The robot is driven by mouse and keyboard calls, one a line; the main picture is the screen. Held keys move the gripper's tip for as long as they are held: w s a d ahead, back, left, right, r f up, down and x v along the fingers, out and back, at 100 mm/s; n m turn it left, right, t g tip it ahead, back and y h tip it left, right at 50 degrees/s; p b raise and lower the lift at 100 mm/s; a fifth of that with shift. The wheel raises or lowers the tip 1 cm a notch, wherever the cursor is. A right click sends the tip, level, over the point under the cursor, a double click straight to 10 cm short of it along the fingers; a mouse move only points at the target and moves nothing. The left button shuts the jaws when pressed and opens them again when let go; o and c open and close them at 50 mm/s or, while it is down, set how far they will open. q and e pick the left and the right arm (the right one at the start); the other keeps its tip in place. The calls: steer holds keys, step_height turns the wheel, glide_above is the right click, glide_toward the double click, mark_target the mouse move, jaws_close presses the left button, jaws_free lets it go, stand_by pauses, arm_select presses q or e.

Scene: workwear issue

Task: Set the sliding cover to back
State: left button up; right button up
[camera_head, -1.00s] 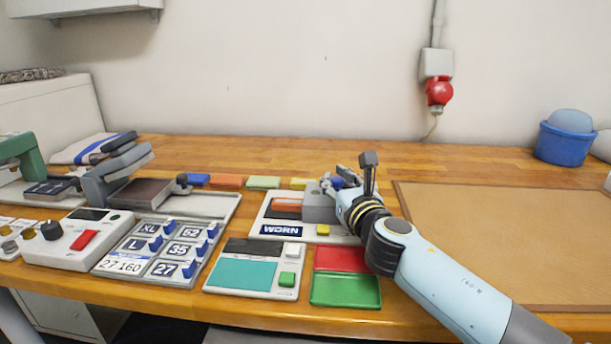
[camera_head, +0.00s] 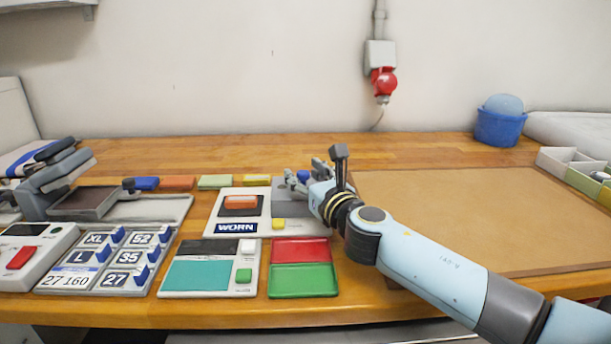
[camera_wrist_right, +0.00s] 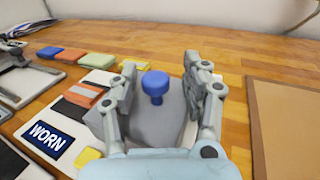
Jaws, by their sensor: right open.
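The sliding cover (camera_head: 289,209) is a grey block at the right side of a pale panel (camera_head: 226,216) marked WORN. An orange block (camera_head: 240,202) in the panel's dark window lies uncovered to its left. The cover shows in the right wrist view (camera_wrist_right: 157,128) with a blue knob (camera_wrist_right: 155,84) on top. My right gripper (camera_wrist_right: 161,72) is open, one finger on each side of the knob, with gaps visible between. In the head view my right gripper (camera_head: 304,174) is over the cover and partly hides it. My left gripper is not in view.
A yellow button (camera_head: 278,224) is at the panel's front. A red and green tray (camera_head: 303,281) and a teal-screened device (camera_head: 199,275) stand in front. Coloured blocks line up behind. A brown mat (camera_head: 460,215) lies clear to the right.

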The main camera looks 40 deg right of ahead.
steer(key=v, duration=1.2)
stand_by(0.3)
